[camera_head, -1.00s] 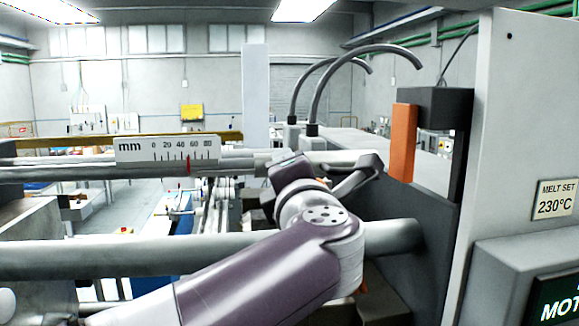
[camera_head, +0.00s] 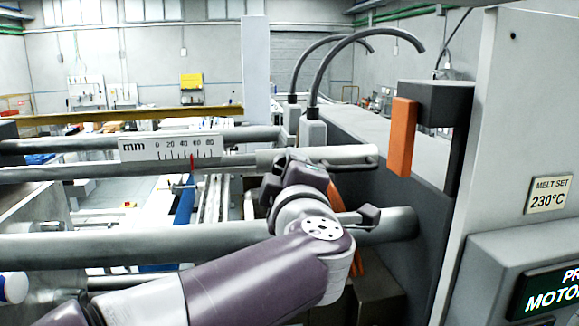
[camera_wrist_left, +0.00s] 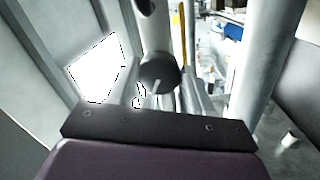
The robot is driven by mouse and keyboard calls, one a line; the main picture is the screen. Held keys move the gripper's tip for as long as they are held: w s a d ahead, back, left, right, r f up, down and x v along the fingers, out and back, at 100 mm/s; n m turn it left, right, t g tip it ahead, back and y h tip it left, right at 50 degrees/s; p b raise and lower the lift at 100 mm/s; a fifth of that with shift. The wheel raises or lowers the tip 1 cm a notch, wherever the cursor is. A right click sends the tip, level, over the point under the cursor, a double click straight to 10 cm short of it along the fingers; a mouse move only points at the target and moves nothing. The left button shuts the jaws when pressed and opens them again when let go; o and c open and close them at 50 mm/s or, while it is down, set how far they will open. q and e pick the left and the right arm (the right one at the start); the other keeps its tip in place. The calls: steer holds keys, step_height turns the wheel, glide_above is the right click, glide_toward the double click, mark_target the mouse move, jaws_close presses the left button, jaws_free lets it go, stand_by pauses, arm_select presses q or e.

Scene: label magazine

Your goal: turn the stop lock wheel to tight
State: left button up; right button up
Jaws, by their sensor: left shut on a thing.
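My left arm reaches in from the lower left in the head view. Its dark gripper (camera_head: 300,175) is at the bars beside the grey machine block, with its fingertips mostly hidden behind the wrist. In the left wrist view, a dark round part (camera_wrist_left: 158,72) sits just beyond the gripper's dark mount, between pale finger-like parts. It looks like the stop lock wheel, and the gripper is shut on it. Any tight marking on it is not visible. My right gripper is not in view.
A white mm scale (camera_head: 170,148) with a red pointer (camera_head: 191,163) is mounted along the upper bars. A thick grey bar (camera_head: 130,248) runs below it. An orange block (camera_head: 401,137) hangs at the right, near a tall cabinet (camera_head: 520,110) with a MELT SET 230°C label.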

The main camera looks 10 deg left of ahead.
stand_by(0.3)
arm_select(q)
steer(key=o, duration=1)
steer(key=shift+o, duration=0.2)
steer(key=b+v, duration=0.6)
steer(key=v, duration=0.6)
steer(key=shift+s, duration=0.25)
